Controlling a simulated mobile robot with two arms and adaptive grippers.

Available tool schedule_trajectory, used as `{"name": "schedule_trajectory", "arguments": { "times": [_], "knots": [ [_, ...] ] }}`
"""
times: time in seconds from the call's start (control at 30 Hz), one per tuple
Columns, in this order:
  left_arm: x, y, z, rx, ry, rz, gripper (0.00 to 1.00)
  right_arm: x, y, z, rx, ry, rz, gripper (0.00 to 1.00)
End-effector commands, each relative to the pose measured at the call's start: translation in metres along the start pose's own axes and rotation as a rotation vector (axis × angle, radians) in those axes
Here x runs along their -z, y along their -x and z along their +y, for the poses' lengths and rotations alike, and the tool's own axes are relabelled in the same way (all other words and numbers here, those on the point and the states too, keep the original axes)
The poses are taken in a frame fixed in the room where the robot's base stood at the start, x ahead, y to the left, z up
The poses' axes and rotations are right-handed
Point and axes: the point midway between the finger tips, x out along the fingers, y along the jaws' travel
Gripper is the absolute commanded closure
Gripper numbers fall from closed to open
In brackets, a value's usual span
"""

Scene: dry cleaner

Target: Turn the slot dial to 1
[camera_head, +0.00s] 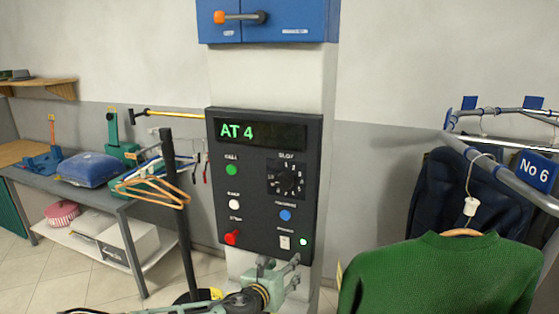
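The slot dial (289,181) is a black round knob on the upper right of the dark control panel (262,215). Its printed marks are too small to read, and I cannot tell where its pointer stands. The green display (260,132) above it reads "AT 4". My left gripper (279,263) is in front of the panel's lower edge, below and apart from the dial. Its fingers are spread with nothing visible between them. My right gripper is not in view.
The panel also has a green button (232,170), a white button (234,204), a blue button (285,215), a red knob (232,237) and a small switch (285,242). A black stand with hangers (155,190) is left. A green sweater (440,275) hangs at right.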

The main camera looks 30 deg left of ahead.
Motion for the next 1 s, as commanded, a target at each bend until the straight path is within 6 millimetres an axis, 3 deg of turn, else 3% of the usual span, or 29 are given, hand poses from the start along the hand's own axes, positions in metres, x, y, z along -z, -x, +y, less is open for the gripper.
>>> {"name": "schedule_trajectory", "arguments": {
  "times": [0.03, 0.1, 0.2, 0.3, 0.47, 0.77, 1.0],
  "knots": [
    [-0.070, 0.018, -0.010, 0.025, -0.214, -0.082, 0.51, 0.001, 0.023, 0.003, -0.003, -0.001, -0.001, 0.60],
    [-0.123, 0.031, -0.010, 0.027, -0.503, -0.171, 0.51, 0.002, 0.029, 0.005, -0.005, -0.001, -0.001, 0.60],
    [-0.172, 0.043, -0.002, -0.001, -0.827, -0.256, 0.51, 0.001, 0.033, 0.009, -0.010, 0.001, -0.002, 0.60],
    [-0.200, 0.051, 0.008, -0.034, -1.036, -0.299, 0.51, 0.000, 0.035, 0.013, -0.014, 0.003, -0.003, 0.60],
    [-0.218, 0.051, 0.013, -0.060, -1.162, -0.322, 0.51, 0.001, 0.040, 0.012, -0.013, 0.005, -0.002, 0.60],
    [-0.232, 0.009, 0.008, -0.060, -1.162, -0.322, 0.51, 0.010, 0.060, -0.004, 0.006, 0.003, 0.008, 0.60],
    [-0.237, -0.015, 0.006, -0.060, -1.163, -0.321, 0.51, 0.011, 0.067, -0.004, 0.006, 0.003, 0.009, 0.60]
  ]
}}
